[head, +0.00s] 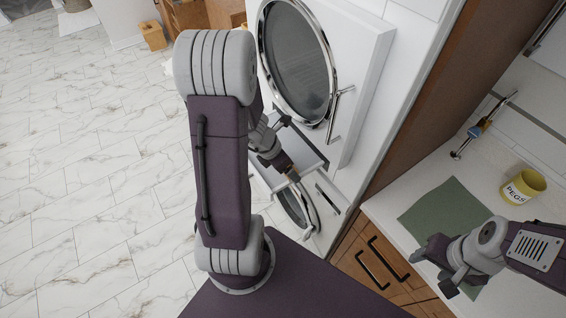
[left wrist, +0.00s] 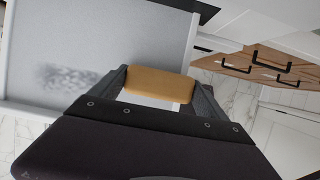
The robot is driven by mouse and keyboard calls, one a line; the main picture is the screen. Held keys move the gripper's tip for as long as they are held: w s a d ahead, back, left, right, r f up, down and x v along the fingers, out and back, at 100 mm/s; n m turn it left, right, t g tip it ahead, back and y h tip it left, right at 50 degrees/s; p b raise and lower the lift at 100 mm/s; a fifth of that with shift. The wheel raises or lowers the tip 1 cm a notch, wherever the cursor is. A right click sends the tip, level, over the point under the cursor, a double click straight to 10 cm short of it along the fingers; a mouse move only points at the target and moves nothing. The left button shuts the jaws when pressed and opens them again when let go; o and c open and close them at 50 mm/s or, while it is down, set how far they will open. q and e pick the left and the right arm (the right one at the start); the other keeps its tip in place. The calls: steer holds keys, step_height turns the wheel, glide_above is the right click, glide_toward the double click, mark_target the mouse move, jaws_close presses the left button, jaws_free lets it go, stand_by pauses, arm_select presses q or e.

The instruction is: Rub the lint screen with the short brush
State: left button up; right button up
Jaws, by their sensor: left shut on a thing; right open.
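The lint screen (left wrist: 105,40) is a flat grey panel in a pale frame, filling the upper left of the left wrist view. A dark speckled patch of lint (left wrist: 68,78) lies on its left part. In the head view the screen (head: 308,152) sits in front of the dryer. My left gripper (head: 285,172) is shut on the tan handle of the short brush (left wrist: 160,84), close over the screen. The bristles are hidden, so I cannot tell whether they touch it. My right gripper (head: 447,265) is open and empty over the green mat (head: 440,205).
The white dryer with its round door (head: 295,65) stands behind my left arm. Wooden drawers (head: 365,265) are below. Tiled floor at left is clear.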

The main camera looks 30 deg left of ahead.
arm_select(q)
steer(key=shift+r, duration=0.1)
steer(key=shift+r+p, duration=0.4)
steer(key=shift+p, duration=0.1)
step_height(320, 180, up, 8)
steer(key=p, duration=0.8)
steer(key=shift+w+a+r, duration=0.1)
steer(key=shift+r, duration=0.1)
steer(key=shift+f, duration=0.15)
